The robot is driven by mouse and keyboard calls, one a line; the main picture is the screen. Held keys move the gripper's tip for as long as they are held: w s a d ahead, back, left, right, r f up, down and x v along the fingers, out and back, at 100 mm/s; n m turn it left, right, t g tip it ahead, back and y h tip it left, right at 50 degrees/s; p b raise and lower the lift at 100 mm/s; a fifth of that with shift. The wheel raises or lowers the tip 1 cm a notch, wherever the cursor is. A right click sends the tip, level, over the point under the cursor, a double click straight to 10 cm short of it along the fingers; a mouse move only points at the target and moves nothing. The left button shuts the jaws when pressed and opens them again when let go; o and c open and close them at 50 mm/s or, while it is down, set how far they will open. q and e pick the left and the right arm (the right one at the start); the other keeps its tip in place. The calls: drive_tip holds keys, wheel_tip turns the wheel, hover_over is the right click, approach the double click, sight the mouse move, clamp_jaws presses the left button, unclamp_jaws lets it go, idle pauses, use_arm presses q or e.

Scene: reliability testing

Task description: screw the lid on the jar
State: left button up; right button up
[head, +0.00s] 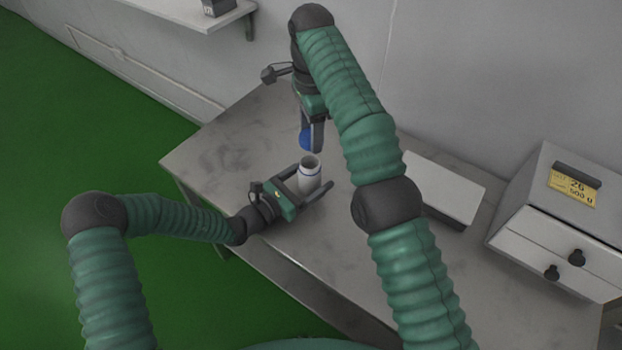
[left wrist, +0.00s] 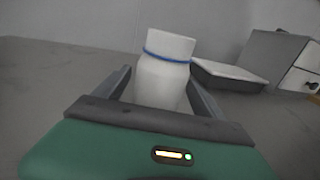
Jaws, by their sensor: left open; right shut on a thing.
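The white jar (head: 309,178) stands upright on the table, its mouth open at the top and a blue ring round its neck. In the left wrist view the jar (left wrist: 163,80) stands between the fingers of my left gripper (head: 309,181). That gripper is open, with a finger on each side of the jar. My right gripper (head: 311,135) points down above and just behind the jar. It is shut on the blue lid (head: 305,139), which is partly hidden by a finger. The lid is apart from the jar.
The grey table (head: 225,150) is mostly clear on the left. A flat white-topped box (head: 445,186) lies right of my right arm. A grey drawer cabinet (head: 560,225) with black knobs and a yellow label stands at the right. A wall shelf (head: 195,12) is at the top left.

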use_arm(q)
drive_tip(key=shift+a, duration=0.25)
drive_tip(key=shift+c, duration=0.4)
use_arm(e)
drive_tip(key=shift+a, duration=0.3)
use_arm(q)
drive_tip(key=shift+a, duration=0.1)
drive_tip(key=shift+c, duration=1.4)
drive_tip(key=shift+d, duration=0.25)
drive_tip(key=c, duration=0.9)
use_arm(e)
drive_tip(key=shift+d, duration=0.2)
use_arm(q)
clamp_jaws()
drive_tip(key=shift+a, duration=0.15)
use_arm(e)
drive_tip(key=shift+a, duration=0.15)
hover_over(310, 172)
drive_tip(key=w, duration=0.3)
wheel_tip(310, 172, down, 5)
drive_tip(key=shift+s, duration=0.2)
drive_tip(key=shift+f, duration=0.9)
